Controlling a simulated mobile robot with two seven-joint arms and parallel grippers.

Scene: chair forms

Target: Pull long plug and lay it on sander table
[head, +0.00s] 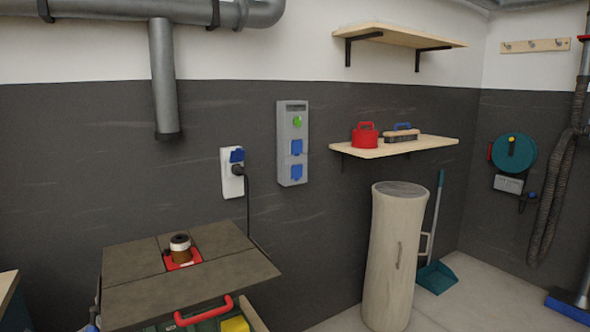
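A black plug (238,170) sits in a white wall socket box (229,186) with a raised blue cover. Its black cord (248,205) hangs down the wall and passes behind the sander table. The sander table (205,285) stands at the lower left, with a dark brown top. A spindle (181,248) with a red base plate stands up from it. The front part of the top looks bare. Neither of my grippers is in view.
Under the table's front edge is a red handle (205,312) with a yellow item (236,324). A grey panel (292,143) with blue sockets hangs right of the plug. A duct pipe (164,80) hangs above. A pale round column (395,255) stands to the right.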

